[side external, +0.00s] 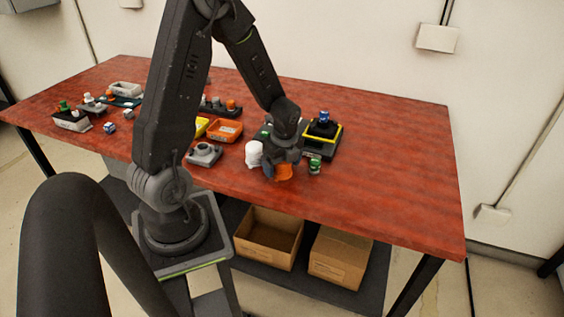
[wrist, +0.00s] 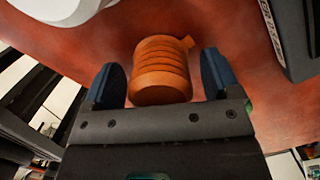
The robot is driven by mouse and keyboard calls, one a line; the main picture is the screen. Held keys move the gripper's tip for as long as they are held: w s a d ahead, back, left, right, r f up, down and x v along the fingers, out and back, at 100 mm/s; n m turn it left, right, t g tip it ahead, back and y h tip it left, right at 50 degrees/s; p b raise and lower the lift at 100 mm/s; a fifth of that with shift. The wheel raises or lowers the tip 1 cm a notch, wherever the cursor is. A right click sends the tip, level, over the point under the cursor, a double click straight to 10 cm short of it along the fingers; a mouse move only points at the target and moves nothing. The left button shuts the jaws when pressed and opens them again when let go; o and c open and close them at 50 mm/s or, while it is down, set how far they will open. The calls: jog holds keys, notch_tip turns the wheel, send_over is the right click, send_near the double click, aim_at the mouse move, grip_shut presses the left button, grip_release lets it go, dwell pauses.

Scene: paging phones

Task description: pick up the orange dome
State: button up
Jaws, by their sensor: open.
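The orange dome (side external: 284,172) stands near the front edge of the red table, partly hidden behind my gripper (side external: 272,170) in the side external view. In the wrist view the orange dome (wrist: 161,70) shows as a ribbed orange body with a small tab at its upper right. My gripper (wrist: 168,75) is open, with one dark blue finger on each side of the dome.
A white piece (side external: 254,153) stands just left of the dome, and a green piece (side external: 315,165) just right. A dark block with a yellow rim (side external: 335,135) and a blue-topped piece (side external: 324,117) sits behind. An orange tray (side external: 225,131) lies further left. The table's right side (side external: 400,170) is clear.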

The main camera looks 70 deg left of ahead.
jog(key=shift+c, duration=0.2)
jog(key=c, duration=0.9)
